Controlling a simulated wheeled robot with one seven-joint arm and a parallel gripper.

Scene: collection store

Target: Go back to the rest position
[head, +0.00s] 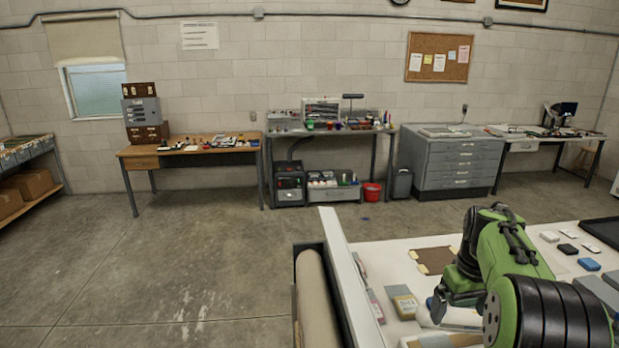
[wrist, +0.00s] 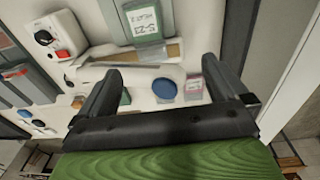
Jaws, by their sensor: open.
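My gripper shows in the wrist view (wrist: 160,85) with its two dark fingers spread wide apart and nothing between them in its grip. Below the fingers lie a round blue item (wrist: 164,89) and a small pink-and-white box (wrist: 193,88) on a white surface. In the head view my green and black arm reaches over the white table (head: 385,255) at the lower right. The gripper's fingertips are hard to make out there.
A brown mat (head: 434,261) and a labelled box (head: 402,302) lie on the white table near my arm. Small blocks, including a blue one (head: 588,264), lie at its right. Workbenches and a grey drawer cabinet (head: 450,165) line the wall. The concrete floor between is clear.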

